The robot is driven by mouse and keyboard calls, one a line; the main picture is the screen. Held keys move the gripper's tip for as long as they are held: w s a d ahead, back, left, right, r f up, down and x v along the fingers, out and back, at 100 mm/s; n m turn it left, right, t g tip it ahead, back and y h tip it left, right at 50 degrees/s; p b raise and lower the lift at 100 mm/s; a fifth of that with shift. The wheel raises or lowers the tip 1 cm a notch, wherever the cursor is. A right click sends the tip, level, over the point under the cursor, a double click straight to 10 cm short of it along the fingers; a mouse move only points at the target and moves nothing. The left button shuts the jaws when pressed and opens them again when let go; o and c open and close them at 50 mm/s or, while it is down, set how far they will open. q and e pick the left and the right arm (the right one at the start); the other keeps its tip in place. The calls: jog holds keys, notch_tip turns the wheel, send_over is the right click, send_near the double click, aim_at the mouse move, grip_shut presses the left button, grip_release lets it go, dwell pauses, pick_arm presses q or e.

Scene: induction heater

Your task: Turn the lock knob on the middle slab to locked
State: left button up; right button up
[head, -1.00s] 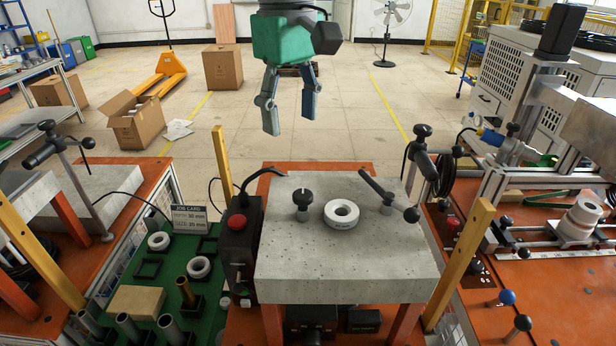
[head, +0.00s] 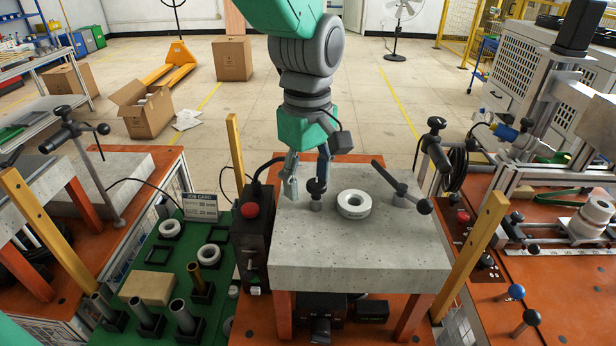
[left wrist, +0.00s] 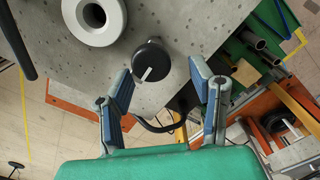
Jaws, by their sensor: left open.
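The black lock knob (head: 316,187) stands on a short grey post on top of the concrete middle slab (head: 350,252). In the left wrist view the knob (left wrist: 151,58) is seen from above, with a white pointer line towards the bottom of the picture. My left gripper (head: 307,178) is open, its fingers pointing down at the knob. In the left wrist view the fingers (left wrist: 160,75) lie on either side of the knob's near side, apart from it; I cannot tell their exact height. My right gripper is not in view.
A white ring (head: 353,204) sits beside the knob, and a black lever with a ball end (head: 403,190) stands right of it. A black box with a red button (head: 250,210) is left of the slab. Yellow posts (head: 475,255) flank the slab.

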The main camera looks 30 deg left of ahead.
pick_arm(q)
jog(key=shift+d, duration=0.25)
jog(key=shift+d+r, duration=0.2)
jog(key=shift+d, duration=0.6)
grip_shut()
jog(key=shift+d, duration=0.15)
jog(key=shift+a+r, duration=0.1)
jog(key=shift+a, duration=0.2)
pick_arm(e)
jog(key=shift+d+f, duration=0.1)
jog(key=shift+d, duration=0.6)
